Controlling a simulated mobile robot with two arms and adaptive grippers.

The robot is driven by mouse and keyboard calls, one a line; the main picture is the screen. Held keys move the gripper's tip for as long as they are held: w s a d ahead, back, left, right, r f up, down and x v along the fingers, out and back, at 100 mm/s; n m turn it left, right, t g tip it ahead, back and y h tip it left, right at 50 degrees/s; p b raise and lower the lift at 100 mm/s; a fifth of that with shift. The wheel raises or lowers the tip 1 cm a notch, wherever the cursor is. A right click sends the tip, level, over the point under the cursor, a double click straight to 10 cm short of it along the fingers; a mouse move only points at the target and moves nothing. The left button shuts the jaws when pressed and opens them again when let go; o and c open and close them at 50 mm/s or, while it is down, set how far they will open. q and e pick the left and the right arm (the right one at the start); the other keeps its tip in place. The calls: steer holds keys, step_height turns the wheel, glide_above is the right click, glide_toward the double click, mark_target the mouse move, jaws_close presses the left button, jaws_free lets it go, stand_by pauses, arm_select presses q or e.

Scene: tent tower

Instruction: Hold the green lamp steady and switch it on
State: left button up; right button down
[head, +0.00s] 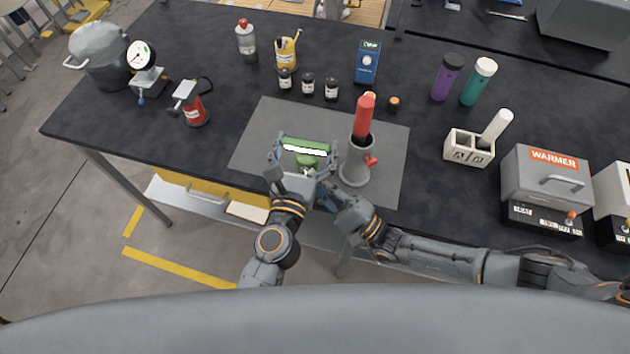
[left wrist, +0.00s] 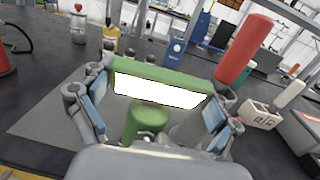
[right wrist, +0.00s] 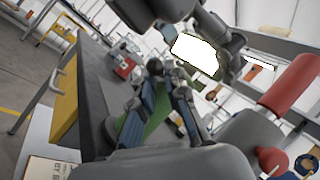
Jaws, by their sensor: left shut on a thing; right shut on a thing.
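The green lamp (head: 305,146) is at the front edge of the grey mat, with a bright white panel on its head. In the left wrist view the lamp's green top bar and bright panel (left wrist: 160,88) stand between my left fingers, above a rounded green part. My left gripper (head: 303,162) is shut on the lamp, its fingers wide apart at the two sides. My right gripper (head: 325,192) is low beside it; in the right wrist view its fingers (right wrist: 160,115) are close together around a green part of the lamp. The switch cannot be made out.
A grey holder (head: 356,163) with a red cylinder (head: 363,116) and red knob stands close right of the lamp. Small dark jars (head: 308,84) and a blue box (head: 367,63) stand behind the mat (head: 258,135). The mat's left part is clear.

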steer(key=shift+s, duration=0.1)
steer(key=c, duration=1.3)
jaws_free()
steer(key=shift+c, duration=0.2)
steer(key=v, duration=1.2)
steer(key=shift+f, duration=0.1)
arm_select(q)
steer(key=o, duration=1.2)
steer(key=shift+f, duration=0.1)
